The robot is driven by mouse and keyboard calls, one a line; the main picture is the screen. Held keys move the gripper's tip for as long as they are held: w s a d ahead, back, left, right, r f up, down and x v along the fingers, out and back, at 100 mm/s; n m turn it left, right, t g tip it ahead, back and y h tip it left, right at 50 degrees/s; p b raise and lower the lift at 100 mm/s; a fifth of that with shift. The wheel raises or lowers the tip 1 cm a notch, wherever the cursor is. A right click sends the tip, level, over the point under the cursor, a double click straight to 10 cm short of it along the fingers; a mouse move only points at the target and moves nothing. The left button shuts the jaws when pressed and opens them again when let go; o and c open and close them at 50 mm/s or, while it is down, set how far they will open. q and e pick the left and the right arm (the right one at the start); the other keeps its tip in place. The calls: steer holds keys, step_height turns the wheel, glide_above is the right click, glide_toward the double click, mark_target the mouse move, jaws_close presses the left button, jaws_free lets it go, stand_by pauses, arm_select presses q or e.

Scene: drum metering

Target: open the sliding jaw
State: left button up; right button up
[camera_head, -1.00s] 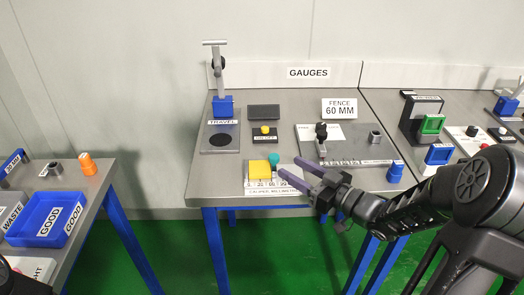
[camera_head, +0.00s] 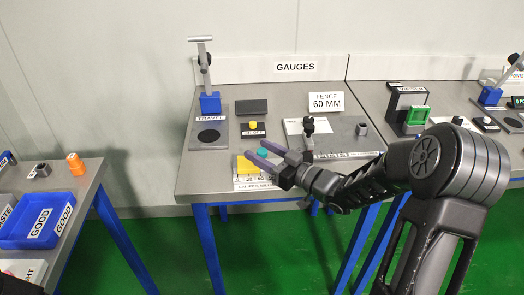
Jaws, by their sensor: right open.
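The caliper gauge (camera_head: 255,185) lies at the front edge of the gauges table, with a printed scale on its base. A yellow block (camera_head: 245,167) stands at its left. The teal knob (camera_head: 262,153) beside the block shows between the fingers of my right gripper (camera_head: 257,150). That gripper is open, with one purple finger on each side of the knob in the picture. I cannot tell whether either finger touches it. My right gripper and wrist hide the right part of the caliper and whatever lies under the knob.
Behind the caliper are a travel gauge stand (camera_head: 209,103), a yellow button (camera_head: 250,126) and a black-knobbed fixture (camera_head: 308,126). A separate table at left holds a blue bin (camera_head: 38,221) and an orange piece (camera_head: 75,164).

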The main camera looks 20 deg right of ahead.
steer(key=shift+c, duration=0.3)
jaws_close()
stand_by(1.1)
